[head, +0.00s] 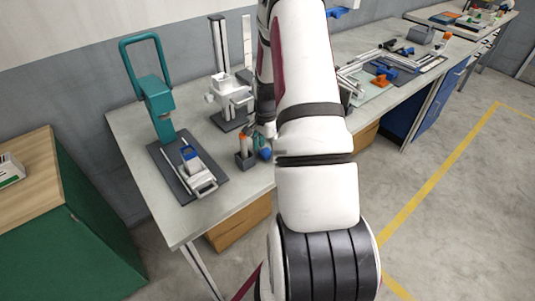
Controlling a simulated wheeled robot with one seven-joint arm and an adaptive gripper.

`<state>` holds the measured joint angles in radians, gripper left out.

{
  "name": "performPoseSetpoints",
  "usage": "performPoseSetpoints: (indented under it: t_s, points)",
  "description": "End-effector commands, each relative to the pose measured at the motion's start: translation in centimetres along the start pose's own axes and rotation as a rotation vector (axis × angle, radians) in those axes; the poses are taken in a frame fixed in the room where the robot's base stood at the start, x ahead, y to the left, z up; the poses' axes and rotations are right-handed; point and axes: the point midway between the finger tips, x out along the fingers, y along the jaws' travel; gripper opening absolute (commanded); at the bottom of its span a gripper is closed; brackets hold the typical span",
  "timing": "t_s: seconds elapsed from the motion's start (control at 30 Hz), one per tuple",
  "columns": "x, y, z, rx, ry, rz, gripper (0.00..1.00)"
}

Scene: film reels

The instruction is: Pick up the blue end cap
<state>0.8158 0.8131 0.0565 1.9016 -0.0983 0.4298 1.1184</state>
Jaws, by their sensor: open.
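A small round blue piece (265,154), which looks like the blue end cap, is at the front of the near workbench, just right of a dark holder (246,160). My gripper (264,130) is partly hidden behind my own arm. It is open and points down close above the blue piece. Whether its fingers touch the piece cannot be told at this size. Another blue part (188,153) sits on a grey and white fixture on a dark plate, left of the holder.
A teal press (152,95) stands at the back left of the workbench (205,222). A grey measuring stand (228,95) is behind the holder. Blue and orange parts (380,76) lie farther right. A green cabinet (70,225) is at left. My arm covers the middle.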

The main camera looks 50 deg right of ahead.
Motion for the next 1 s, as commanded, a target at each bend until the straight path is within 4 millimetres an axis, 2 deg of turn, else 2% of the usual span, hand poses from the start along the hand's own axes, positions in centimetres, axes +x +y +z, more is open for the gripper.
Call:
performPoseSetpoints:
  t_s: [0.27, 0.47, 0.83, 1.0]
  points:
    - [0.34, -0.03, -0.01, 0.001, 0.000, 0.000, 0.58]
    - [0.33, -0.03, 0.00, 0.001, 0.000, 0.000, 0.15]
    - [0.24, -0.04, -0.01, 0.001, 0.000, 0.000, 0.15]
    - [-0.52, -0.12, -0.04, 0.001, 0.002, -0.002, 0.15]
